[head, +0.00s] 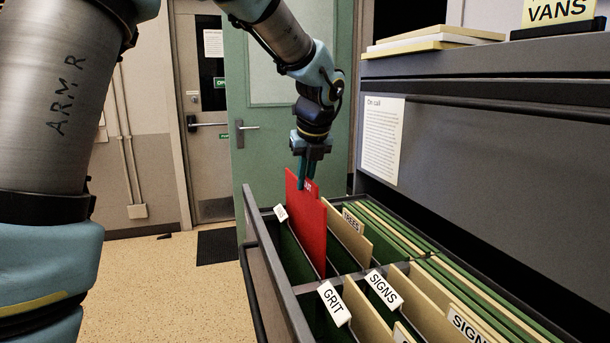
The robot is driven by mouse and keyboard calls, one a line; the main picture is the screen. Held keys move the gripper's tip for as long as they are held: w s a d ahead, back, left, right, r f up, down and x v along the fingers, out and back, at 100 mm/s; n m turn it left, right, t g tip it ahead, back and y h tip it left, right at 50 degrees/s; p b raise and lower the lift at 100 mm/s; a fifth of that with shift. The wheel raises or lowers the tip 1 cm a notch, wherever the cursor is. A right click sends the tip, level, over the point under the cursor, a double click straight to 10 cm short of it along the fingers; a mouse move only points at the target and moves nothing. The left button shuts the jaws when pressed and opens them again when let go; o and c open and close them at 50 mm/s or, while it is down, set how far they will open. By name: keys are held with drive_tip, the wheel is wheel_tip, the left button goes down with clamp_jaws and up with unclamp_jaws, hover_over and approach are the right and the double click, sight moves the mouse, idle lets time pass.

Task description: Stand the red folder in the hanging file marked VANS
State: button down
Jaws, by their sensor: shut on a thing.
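My gripper (304,180) is shut on the top edge of the red folder (312,232), above the left row of the open drawer (262,262). The folder stands nearly upright, with its lower part down among the files; its bottom edge is hidden. Its red tab shows white letters, partly covered by a finger. A hanging file with a small white tab (281,212) is just left of the folder; I cannot read that tab. No file tab reads clearly as VANS. A yellow sign reading VANS (557,11) stands on the cabinet top.
Nearer files carry tabs reading GRIT (333,303) and SIGNS (384,290). A tan folder (350,238) with a partly legible tab stands right of the red one. The dark cabinet (480,140) rises at right, with papers (445,36) on top. A green door (270,120) is behind.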

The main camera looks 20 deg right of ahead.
sight(305, 216)
drive_tip(key=shift+f+b, duration=1.95)
drive_tip(key=shift+f, duration=2.65)
drive_tip(key=c, duration=0.9)
unclamp_jaws()
wheel_tip(305, 216, up, 7)
drive_tip(key=p, duration=0.8)
drive_tip(key=shift+s+f, duration=0.1)
